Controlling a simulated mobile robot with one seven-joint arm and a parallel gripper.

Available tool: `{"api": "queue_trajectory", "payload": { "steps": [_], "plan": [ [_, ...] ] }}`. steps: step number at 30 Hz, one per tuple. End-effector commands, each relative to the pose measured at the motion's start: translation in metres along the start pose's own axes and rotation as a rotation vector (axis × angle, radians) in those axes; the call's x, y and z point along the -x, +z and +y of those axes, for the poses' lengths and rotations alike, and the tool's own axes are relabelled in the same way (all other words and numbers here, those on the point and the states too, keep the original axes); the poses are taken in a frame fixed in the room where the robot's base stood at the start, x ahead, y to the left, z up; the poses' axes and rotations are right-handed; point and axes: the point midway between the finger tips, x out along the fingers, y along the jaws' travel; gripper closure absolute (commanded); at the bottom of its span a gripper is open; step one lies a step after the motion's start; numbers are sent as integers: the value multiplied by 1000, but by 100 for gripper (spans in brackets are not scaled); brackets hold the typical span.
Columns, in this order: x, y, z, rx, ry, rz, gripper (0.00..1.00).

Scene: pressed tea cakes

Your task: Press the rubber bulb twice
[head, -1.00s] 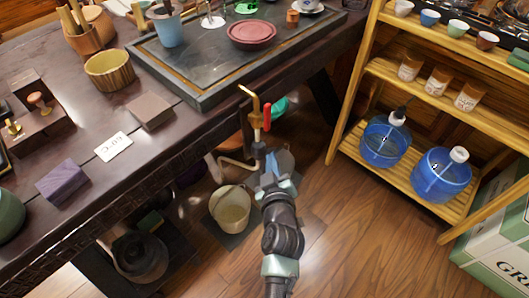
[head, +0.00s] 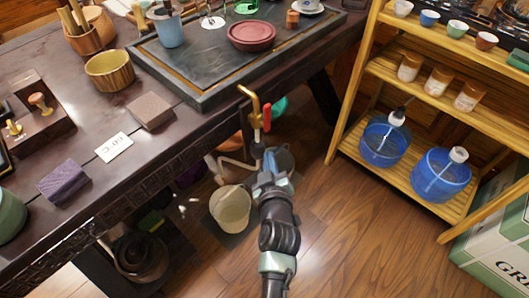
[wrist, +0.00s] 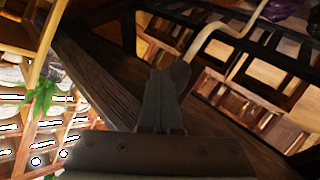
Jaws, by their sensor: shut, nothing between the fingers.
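I cannot pick out a rubber bulb for certain in either view. My gripper (head: 270,158) is in the middle of the head view, in front of the table's front side and below a brass spout with a red lever (head: 267,117). In the wrist view my gripper (wrist: 166,72) shows its two dark fingers together, with nothing between them. A pale bent tube (wrist: 213,30) passes just beyond the fingertips there. Part of the space behind my gripper is hidden by it in the head view.
The dark table (head: 190,130) carries a tea tray (head: 205,88), cups and blocks. A wooden shelf (head: 400,175) with two blue jugs stands at the right. Bare floor lies between my arm and the shelf.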

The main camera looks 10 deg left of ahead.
Motion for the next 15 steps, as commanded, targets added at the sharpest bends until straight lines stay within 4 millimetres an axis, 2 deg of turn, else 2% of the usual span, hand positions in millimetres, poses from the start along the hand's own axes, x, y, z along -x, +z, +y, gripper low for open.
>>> {"api": "queue_trajectory", "payload": {
  "steps": [15],
  "plan": [
    [-5, -5, -4, 1, -1, 4, 100]
  ]
}}
